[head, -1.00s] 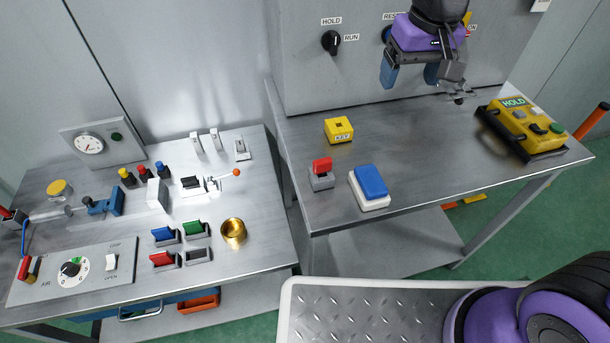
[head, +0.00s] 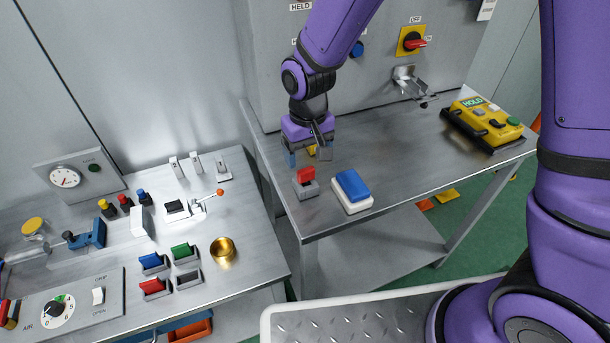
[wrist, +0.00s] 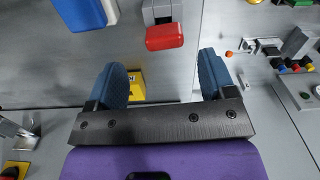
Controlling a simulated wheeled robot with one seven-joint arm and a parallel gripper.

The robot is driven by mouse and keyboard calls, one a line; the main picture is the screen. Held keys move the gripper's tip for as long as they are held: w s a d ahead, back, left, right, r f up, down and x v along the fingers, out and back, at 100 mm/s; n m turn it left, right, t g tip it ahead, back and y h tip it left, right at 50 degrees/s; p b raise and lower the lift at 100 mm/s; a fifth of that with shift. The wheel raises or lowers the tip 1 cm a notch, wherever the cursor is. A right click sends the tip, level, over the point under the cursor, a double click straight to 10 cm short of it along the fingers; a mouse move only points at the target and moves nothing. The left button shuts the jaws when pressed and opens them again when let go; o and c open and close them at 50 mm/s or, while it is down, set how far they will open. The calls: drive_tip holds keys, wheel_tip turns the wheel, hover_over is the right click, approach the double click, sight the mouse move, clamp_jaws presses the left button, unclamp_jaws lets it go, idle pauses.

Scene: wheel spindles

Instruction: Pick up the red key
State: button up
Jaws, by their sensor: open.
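The red key (head: 306,174) sits in a small grey holder (head: 307,190) near the left front of the right-hand steel table. In the wrist view the red key (wrist: 164,37) shows just beyond the fingertips, roughly centred between them. My gripper (head: 308,158) points down above the table, behind the key in the head view. In the wrist view my gripper (wrist: 163,62) is open, with nothing between its two blue fingers. The yellow block (head: 311,150) is mostly hidden behind my gripper; the wrist view shows part of it (wrist: 136,88) near the left finger.
A blue button on a white base (head: 352,186) stands just right of the key. A yellow HOLD box (head: 485,122) lies at the table's right. The left bench (head: 232,283) carries several coloured blocks in holders and a brass cup (head: 222,249). A grey cabinet with switches stands behind.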

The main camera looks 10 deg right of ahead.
sight(306, 169)
drive_tip(key=shift+s+a+f, duration=0.1)
drive_tip(key=shift+a+f, duration=0.05)
drive_tip(key=shift+f, duration=1.2)
drive_tip(key=shift+s+a+f, duration=0.1)
drive_tip(key=shift+f, duration=1.25)
drive_tip(key=c, duration=1)
drive_tip(key=shift+r, duration=0.15)
